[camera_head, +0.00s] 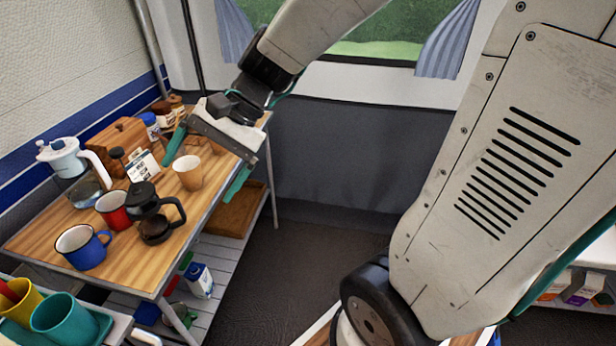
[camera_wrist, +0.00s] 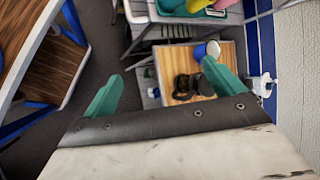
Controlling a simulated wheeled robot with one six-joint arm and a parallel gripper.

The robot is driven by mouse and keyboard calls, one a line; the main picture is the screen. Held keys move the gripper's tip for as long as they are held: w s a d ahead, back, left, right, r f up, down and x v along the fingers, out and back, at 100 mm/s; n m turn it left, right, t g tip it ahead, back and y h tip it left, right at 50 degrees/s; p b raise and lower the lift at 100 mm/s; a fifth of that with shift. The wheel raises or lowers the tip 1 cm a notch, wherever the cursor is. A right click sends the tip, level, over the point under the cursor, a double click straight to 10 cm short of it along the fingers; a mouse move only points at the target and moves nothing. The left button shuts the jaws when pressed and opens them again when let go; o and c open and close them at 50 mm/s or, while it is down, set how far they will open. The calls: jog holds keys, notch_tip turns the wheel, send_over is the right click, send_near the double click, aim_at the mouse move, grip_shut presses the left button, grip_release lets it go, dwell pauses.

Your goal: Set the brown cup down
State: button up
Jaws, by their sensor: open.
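The brown cup (camera_head: 188,172), a light tan tumbler, stands upright on the wooden table (camera_head: 190,216) near its right edge in the head view. My gripper (camera_head: 207,163) is open, with one teal finger to the left of the cup and the other to its right, out past the table's edge. The cup looks apart from both fingers, but I cannot tell the exact gap. In the wrist view my open gripper (camera_wrist: 164,88) has nothing visible between its fingertips, and the cup does not show.
A coffee pot (camera_head: 155,213), a red mug (camera_head: 113,210) and a blue mug (camera_head: 83,246) stand nearer on the table. A white kettle (camera_head: 72,165) and a wooden box (camera_head: 119,143) are at the left and back. A lower shelf holds a carton (camera_head: 199,280).

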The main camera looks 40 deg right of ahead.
jog(key=s+d+r+n+h, duration=0.1)
jog(key=s+d+n+h, duration=0.3)
jog(key=s, duration=0.3)
jog(key=s+d+r+n+h, duration=0.1)
jog(key=s+d+n+h, duration=0.3)
jog(key=s, duration=0.4)
jog(key=shift+d+n, duration=0.4)
jog(key=shift+d, duration=0.35)
